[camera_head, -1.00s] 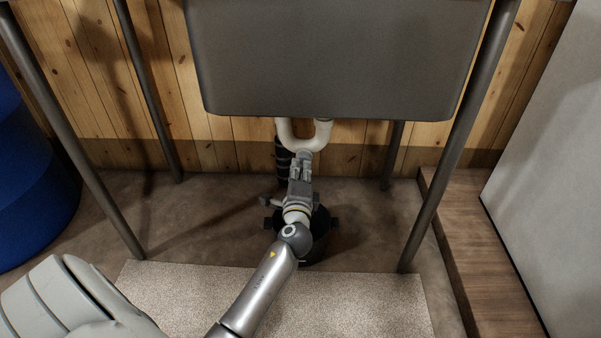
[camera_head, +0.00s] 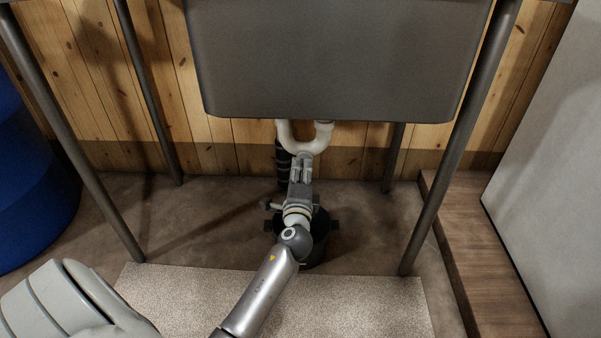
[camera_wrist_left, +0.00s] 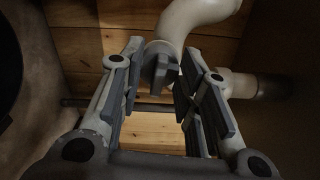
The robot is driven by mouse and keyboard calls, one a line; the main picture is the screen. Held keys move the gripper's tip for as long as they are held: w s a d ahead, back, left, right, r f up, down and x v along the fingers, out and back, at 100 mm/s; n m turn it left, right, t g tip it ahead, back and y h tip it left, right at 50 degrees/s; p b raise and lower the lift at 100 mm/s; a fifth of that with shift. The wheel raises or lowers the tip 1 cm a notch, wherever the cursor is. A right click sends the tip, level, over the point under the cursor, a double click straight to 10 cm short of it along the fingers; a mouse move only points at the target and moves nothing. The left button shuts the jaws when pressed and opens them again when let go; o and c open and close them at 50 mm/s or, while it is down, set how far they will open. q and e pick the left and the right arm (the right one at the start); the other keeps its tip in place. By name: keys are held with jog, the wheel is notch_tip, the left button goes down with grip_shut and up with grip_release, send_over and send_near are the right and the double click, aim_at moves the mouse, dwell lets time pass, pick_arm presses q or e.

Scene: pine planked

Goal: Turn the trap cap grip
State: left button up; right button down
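The white trap pipe (camera_head: 305,146) hangs as a U-bend under the grey sink; it also shows in the left wrist view (camera_wrist_left: 195,18). The grey trap cap grip (camera_wrist_left: 160,70) is at the lower end of the bend in the left wrist view. In the head view my gripper hides it. My left gripper (camera_head: 303,162) is just below the bend. In the left wrist view its fingers (camera_wrist_left: 160,82) are open on either side of the cap grip, with gaps visible. My right gripper is in neither view.
The grey sink (camera_head: 330,60) is overhead, with metal legs (camera_head: 455,160) around the space. A black bucket (camera_head: 318,250) stands on the floor beneath my gripper. A speckled mat (camera_head: 370,300) lies in front, a wooden step (camera_head: 475,240) at right, a blue barrel (camera_head: 35,190) at left.

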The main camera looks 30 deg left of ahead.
pick_arm(q)
jog(key=v, duration=1.2)
jog(key=shift+r, duration=0.1)
